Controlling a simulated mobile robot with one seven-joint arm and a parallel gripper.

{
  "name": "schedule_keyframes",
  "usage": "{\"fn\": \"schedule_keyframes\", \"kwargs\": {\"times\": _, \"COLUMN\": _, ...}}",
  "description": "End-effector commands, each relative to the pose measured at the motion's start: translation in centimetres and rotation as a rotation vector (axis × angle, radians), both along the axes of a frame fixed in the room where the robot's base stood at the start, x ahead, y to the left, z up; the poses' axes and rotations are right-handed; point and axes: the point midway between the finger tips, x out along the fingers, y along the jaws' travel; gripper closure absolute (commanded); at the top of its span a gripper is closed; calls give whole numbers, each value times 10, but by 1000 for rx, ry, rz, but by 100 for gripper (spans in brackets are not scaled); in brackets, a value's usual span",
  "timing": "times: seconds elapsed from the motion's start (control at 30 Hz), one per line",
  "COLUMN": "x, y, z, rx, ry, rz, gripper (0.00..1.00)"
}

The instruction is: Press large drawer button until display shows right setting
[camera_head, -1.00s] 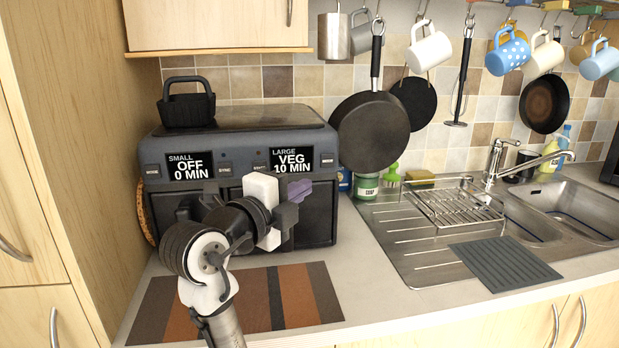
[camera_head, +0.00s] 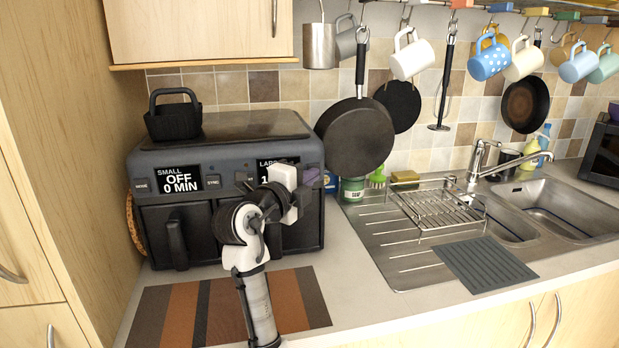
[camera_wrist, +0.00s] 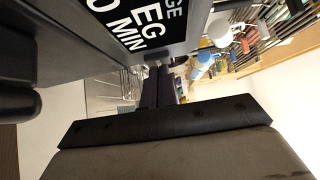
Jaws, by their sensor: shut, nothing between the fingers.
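The dark two-drawer air fryer (camera_head: 224,150) stands at the back left of the counter. Its small display (camera_head: 178,180) reads SMALL OFF 0 MIN. The large display (camera_head: 272,163) is mostly behind my arm; in the wrist view, turned sideways, this display (camera_wrist: 130,18) shows parts of a label ending in GE, EG and 0 MIN. A MODE button (camera_head: 142,186) shows left of the small display. I cannot make out the large drawer's button. My gripper (camera_head: 313,177), with purple fingers, is shut and empty at the front's right end; its fingers (camera_wrist: 157,88) show in the wrist view. Contact is unclear.
A black basket (camera_head: 174,116) sits on the air fryer. A pan (camera_head: 356,138) hangs just right of it, near a green can (camera_head: 352,189). A striped mat (camera_head: 200,312) lies in front. Mugs hang above the sink (camera_head: 560,205).

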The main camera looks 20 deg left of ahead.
Motion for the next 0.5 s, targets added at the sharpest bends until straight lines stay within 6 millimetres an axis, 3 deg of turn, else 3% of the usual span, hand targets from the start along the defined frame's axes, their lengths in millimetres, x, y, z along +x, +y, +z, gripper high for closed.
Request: {"fn": "schedule_keyframes", "kwargs": {"times": 0.5, "x": 15, "y": 11, "z": 0, "rx": 0, "ry": 0, "rz": 4, "gripper": 100}}
